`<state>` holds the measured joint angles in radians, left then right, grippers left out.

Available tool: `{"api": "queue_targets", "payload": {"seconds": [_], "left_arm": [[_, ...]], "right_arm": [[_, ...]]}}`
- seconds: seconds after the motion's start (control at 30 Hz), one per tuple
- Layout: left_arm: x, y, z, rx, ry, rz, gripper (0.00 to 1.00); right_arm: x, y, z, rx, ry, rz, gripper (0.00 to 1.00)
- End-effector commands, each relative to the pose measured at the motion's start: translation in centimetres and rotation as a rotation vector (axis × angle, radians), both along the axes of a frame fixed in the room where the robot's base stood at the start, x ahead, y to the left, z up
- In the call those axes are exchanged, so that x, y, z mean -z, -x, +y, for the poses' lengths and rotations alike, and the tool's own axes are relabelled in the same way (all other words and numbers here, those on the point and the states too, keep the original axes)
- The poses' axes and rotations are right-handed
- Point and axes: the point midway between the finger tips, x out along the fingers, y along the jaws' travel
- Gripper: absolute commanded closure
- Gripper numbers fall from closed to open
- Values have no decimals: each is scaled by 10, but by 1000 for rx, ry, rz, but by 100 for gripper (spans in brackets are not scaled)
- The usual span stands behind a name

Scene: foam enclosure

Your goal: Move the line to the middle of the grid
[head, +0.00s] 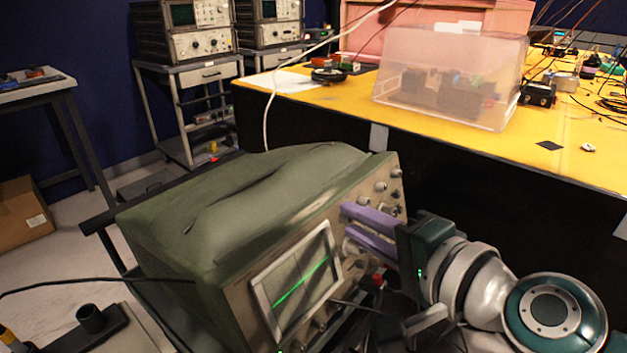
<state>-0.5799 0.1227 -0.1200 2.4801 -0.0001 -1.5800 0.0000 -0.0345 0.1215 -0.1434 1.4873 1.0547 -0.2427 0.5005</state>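A green oscilloscope (225,215) stands in the foreground with its panel turned to the lower right. Its screen (268,290) shows a bright green line (301,281) that runs across near the grid's mid-height. The grid marks are too faint to judge its exact offset. My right gripper (347,222) has two purple fingers at the panel, just right of the screen. The fingers stand apart with a narrow gap. Whether a knob is pinched between the tips is hidden. Several knobs (380,187) show above the fingers. My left gripper is not in view.
A yellow-topped bench (340,103) with a clear plastic box (450,75) stands behind. Dark cables lie below the panel near my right arm. Two more instruments stand on trolleys (205,75) at the back left. A cardboard box (22,215) is on the floor at left.

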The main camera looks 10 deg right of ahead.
Motion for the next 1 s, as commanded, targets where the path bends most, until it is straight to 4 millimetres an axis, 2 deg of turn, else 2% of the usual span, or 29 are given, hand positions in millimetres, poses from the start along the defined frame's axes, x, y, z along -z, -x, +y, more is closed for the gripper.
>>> {"api": "queue_targets", "payload": {"seconds": [0.03,0.13,0.47,0.57,0.8,1.0], "left_arm": [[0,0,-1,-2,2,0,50],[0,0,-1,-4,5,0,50],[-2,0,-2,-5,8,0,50],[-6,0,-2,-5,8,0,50],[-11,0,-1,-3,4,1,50],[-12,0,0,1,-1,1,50]], "right_arm": [[0,0,0,0,1,0,65],[0,0,0,0,1,0,54],[-1,5,-2,0,1,1,53],[-5,16,-6,0,2,2,53],[-17,60,-21,-1,4,3,53],[-24,84,-30,0,3,1,53]]}}
